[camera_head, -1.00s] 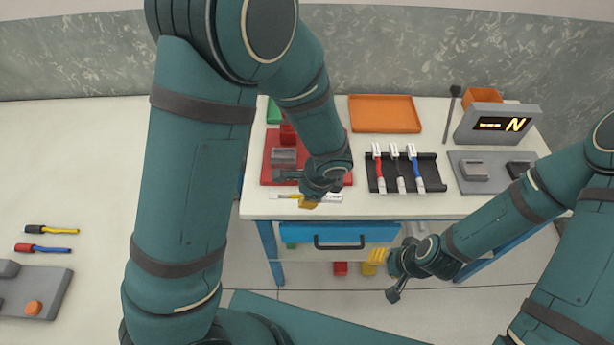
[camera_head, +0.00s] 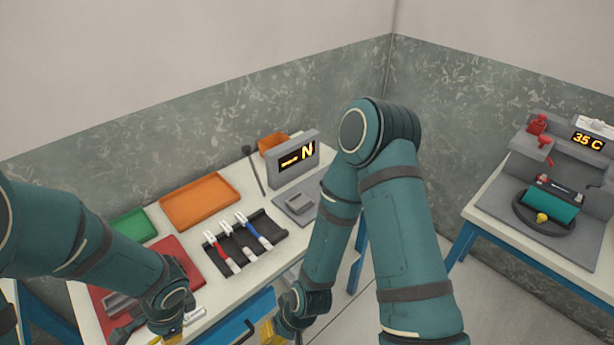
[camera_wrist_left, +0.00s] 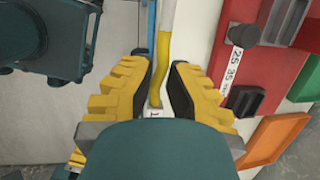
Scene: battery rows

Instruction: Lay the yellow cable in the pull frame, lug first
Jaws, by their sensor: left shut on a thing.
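The yellow cable (camera_wrist_left: 164,55) runs between the fingers of my left gripper (camera_wrist_left: 157,88) in the left wrist view, and the gripper is shut on it. A pale end piece shows at the top of that view. In the head view, my left gripper (camera_head: 168,338) is by the bench's front edge, partly cut off by the picture bottom; a white piece (camera_head: 194,316) shows beside it. The pull frame, a grey unit with an "N" display (camera_head: 298,160), stands at the bench's back right, its grey base (camera_head: 297,206) in front. My right gripper (camera_head: 285,332) is low before the bench; its jaws are unclear.
A black rack (camera_head: 226,262) holds red, white and blue cables between my left gripper and the pull frame. A red plate (camera_head: 105,292), orange tray (camera_head: 232,200) and green tray (camera_head: 132,225) lie left of it. Another bench (camera_head: 490,219) with a "35 C" display stands right.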

